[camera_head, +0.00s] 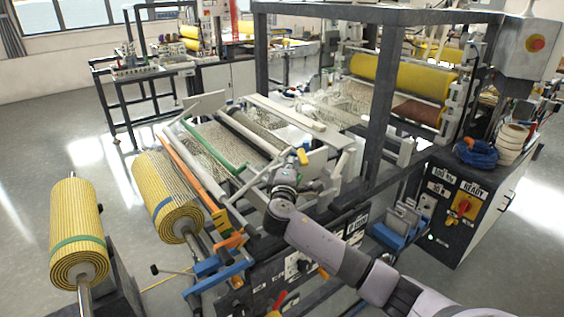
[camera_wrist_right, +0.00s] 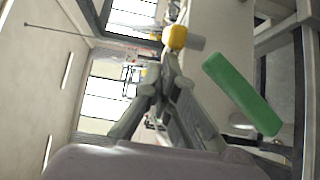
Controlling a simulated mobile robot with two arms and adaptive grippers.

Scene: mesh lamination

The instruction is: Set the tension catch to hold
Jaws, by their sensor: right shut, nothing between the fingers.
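No part is clearly marked as the tension catch. A small yellow handle end (camera_head: 303,156) stands at the right side of the laminating machine, and a yellow end piece (camera_wrist_right: 177,37) shows in the right wrist view. My right gripper (camera_head: 295,165) reaches over the machine's front right side, close to the yellow handle. In the right wrist view its fingers (camera_wrist_right: 168,58) are together and empty, with their tips just below the yellow piece. Whether they touch it I cannot tell. My left gripper is out of view.
A green bar (camera_head: 214,147) crosses the mesh, and a green piece (camera_wrist_right: 242,93) shows in the right wrist view. Yellow mesh rolls (camera_head: 166,190) (camera_head: 76,225) stand at the left. A dark frame post (camera_head: 382,95) rises behind my right arm. A control cabinet (camera_head: 455,235) stands right.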

